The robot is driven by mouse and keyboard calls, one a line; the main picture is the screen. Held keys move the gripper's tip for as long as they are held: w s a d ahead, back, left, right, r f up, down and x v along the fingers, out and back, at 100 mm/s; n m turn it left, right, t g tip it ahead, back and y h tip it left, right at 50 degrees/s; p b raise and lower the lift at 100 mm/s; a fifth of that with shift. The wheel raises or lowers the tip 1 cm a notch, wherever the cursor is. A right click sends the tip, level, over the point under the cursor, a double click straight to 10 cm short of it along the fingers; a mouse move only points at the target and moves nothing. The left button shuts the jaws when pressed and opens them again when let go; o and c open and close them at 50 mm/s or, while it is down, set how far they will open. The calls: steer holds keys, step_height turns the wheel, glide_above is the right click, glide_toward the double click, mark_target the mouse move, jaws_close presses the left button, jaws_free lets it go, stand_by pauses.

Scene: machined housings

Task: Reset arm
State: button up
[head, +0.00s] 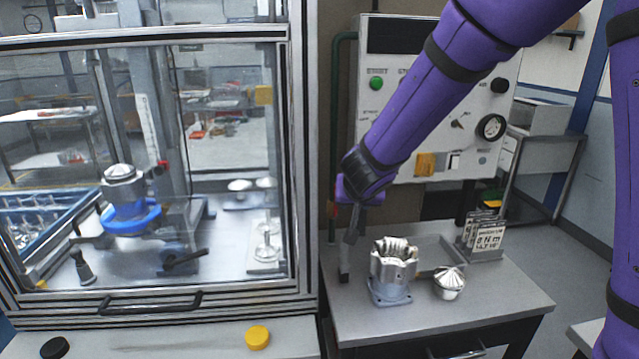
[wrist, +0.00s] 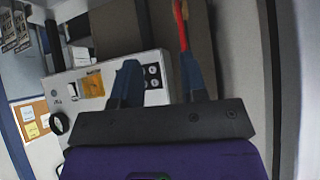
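My purple arm reaches down from the top right in the head view. My gripper (head: 352,236) hangs above the left edge of the grey table, up and left of the metal housing (head: 391,272). The wrist view shows my gripper (wrist: 154,62) with its two fingers apart and nothing between them. The housing stands upright on the table with a square blue-grey base. A silver domed part (head: 450,284) sits to its right, apart from it. My gripper touches neither.
The grey table (head: 480,315) also holds a shallow tray (head: 436,250) and a rack of labelled cards (head: 483,238). A control panel (head: 430,70) stands behind, also in the wrist view (wrist: 88,95). A glazed cabinet (head: 297,150) is left. Yellow (head: 258,337) and black (head: 54,348) knobs sit in front.

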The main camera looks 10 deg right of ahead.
steer(key=s+d+r+n+y, duration=0.25)
steer(key=s+r+y, duration=0.25)
steer(key=s+r, duration=0.7)
steer(key=s+d+g+h, duration=0.1)
steer(key=s+d, duration=0.2)
steer(key=s, duration=0.3)
steer(key=s+d+r+g+h, duration=0.1)
steer(key=s+d, duration=0.3)
steer(key=s, duration=0.3)
steer(key=s+d+r+g+h, duration=0.1)
steer(key=s+d+h, duration=0.1)
steer(key=s+d, duration=0.2)
steer(key=s, duration=0.3)
steer(key=shift+s+g, duration=0.25)
steer(key=shift+g, duration=0.15)
